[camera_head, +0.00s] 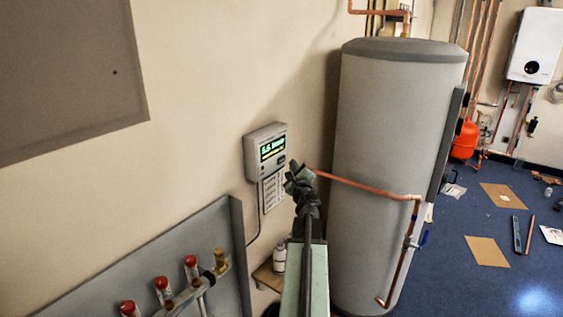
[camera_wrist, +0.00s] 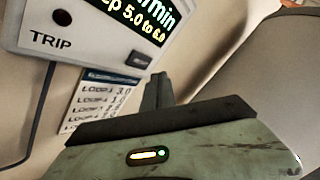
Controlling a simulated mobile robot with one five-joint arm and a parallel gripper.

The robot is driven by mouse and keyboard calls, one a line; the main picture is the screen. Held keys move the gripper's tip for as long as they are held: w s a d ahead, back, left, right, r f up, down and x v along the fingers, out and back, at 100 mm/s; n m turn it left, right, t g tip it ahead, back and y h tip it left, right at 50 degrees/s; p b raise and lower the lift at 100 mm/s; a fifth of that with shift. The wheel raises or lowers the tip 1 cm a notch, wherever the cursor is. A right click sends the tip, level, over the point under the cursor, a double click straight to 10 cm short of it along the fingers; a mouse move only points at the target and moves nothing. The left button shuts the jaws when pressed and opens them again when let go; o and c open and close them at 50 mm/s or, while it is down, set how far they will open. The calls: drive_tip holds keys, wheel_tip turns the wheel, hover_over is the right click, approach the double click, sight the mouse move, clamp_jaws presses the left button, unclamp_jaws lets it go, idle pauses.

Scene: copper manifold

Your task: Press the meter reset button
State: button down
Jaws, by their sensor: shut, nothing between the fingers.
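The meter (camera_head: 265,145) is a grey box on the wall with a lit green and yellow display. It also shows in the wrist view (camera_wrist: 60,15), at the top left, with the word TRIP on its front. A small dark rectangular button (camera_wrist: 141,61) sits on its face below the display; I cannot read a label on it. My gripper (camera_head: 295,172) is in front of the meter's lower right part in the head view. In the wrist view its shut, empty fingers (camera_wrist: 158,82) point up, below and right of the button, apparently apart from it.
A sheet of loop readings (camera_wrist: 92,98) hangs below the meter. A tall grey cylinder (camera_head: 390,150) with a copper pipe (camera_head: 365,187) stands close on the right. A manifold with red caps (camera_head: 162,283) is at the lower left.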

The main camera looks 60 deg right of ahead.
drive_tip(key=s, duration=0.3)
drive_tip(key=shift+s, duration=0.1)
idle(0.8)
